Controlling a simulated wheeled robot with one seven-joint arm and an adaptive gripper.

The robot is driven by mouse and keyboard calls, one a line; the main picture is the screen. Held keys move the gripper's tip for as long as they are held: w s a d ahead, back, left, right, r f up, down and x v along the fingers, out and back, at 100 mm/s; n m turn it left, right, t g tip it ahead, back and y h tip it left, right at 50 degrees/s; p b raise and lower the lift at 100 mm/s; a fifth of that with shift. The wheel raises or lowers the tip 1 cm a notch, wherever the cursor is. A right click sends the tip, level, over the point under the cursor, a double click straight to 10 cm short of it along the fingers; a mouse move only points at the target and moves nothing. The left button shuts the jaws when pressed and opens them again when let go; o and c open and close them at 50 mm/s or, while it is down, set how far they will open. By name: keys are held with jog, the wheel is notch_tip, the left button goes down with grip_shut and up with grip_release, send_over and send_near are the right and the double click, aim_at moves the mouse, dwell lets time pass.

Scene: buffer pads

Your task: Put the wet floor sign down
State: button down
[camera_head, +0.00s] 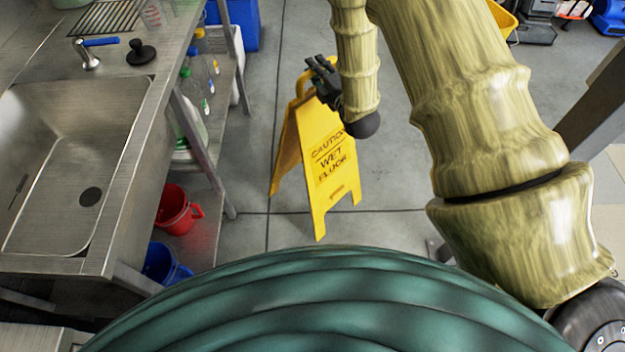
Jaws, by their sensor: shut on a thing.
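The yellow wet floor sign (330,172) shows in the middle of the head view, its legs spread in an A-shape and its "CAUTION WET FLOOR" face towards me. My gripper (318,76) is shut on the top of the sign, at its handle. My arm's wrist covers the sign's upper right corner. I cannot tell whether the sign's feet touch the floor or hang a little above it.
A steel sink counter (120,135) stands at the left, with bottles on a shelf, a red bucket (178,210) and a blue bucket (163,264) below. The grey floor (395,170) around the sign is clear. A yellow container (503,20) is at the back right.

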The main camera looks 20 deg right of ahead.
jog(key=shift+w+d+f+b, duration=0.15)
jog(key=shift+w+f+b, duration=0.15)
jog(key=shift+f+b, duration=0.05)
jog(key=shift+w, duration=0.1)
jog(key=w+d+f, duration=0.1)
jog(key=w+f, duration=0.1)
jog(key=w, duration=0.5)
jog(key=w+d+f+p, duration=0.1)
jog(key=w+d+f, duration=0.1)
jog(key=w, duration=0.6)
jog(key=shift+w+f, duration=0.25)
jog(key=shift+f, duration=0.2)
jog(key=shift+s+f+b, duration=0.15)
jog(key=shift+f+b, duration=0.2)
jog(key=shift+f, duration=0.2)
jog(key=shift+s+f, duration=0.1)
jog(key=shift+f, duration=0.1)
jog(key=c, duration=1.3)
grip_release()
jog(key=shift+d+f, duration=0.1)
jog(key=shift+f, duration=0.2)
jog(key=shift+c, duration=0.2)
